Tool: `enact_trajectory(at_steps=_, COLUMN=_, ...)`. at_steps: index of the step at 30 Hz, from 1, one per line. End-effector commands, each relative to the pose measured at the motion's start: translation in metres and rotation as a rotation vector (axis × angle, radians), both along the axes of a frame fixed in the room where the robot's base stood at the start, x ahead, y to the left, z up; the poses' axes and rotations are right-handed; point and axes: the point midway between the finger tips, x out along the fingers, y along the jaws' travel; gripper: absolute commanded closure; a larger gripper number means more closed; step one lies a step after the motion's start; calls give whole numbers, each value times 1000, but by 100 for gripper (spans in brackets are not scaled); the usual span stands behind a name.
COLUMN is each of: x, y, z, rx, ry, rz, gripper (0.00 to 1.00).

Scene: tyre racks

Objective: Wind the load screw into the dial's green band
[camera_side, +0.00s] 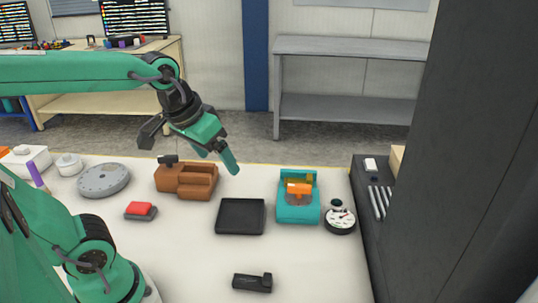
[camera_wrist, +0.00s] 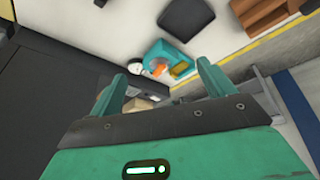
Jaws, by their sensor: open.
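The teal screw fixture (camera_side: 297,212) stands on the right part of the white table, with an orange part (camera_side: 298,189) on top that may be the screw's handle. The round white dial (camera_side: 341,218) sits beside it at its right; its needle and green band are too small to read. In the wrist view the fixture (camera_wrist: 176,55) and dial (camera_wrist: 136,67) show beyond my fingers. My gripper (camera_side: 218,160) is open and empty, above the table's back edge, left of the fixture and well apart from it. It also shows in the wrist view (camera_wrist: 164,85).
A black tray (camera_side: 240,231) lies left of the fixture. A brown holder (camera_side: 187,194), a red-topped block (camera_side: 140,211) and a grey disc (camera_side: 104,181) are farther left. A black clamp-like part (camera_side: 252,283) lies in front. A tall dark cabinet (camera_side: 450,150) bounds the right side.

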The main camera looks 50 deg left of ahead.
Motion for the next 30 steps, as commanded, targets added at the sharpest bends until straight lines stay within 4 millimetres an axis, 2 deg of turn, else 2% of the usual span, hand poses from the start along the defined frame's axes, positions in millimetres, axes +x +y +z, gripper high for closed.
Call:
enact_trajectory(at_steps=7, x=47, y=-2, z=4, rx=-44, ry=81, rz=112, gripper=18)
enact_trajectory(at_steps=14, x=91, y=-3, z=-2, rx=-76, ry=151, rz=219, gripper=18)
enact_trajectory(at_steps=23, x=148, y=-6, z=-24, rx=-107, ry=240, rz=363, gripper=18)
enact_trajectory(at_steps=30, x=191, y=-9, z=-52, rx=-122, ry=310, rz=481, gripper=18)
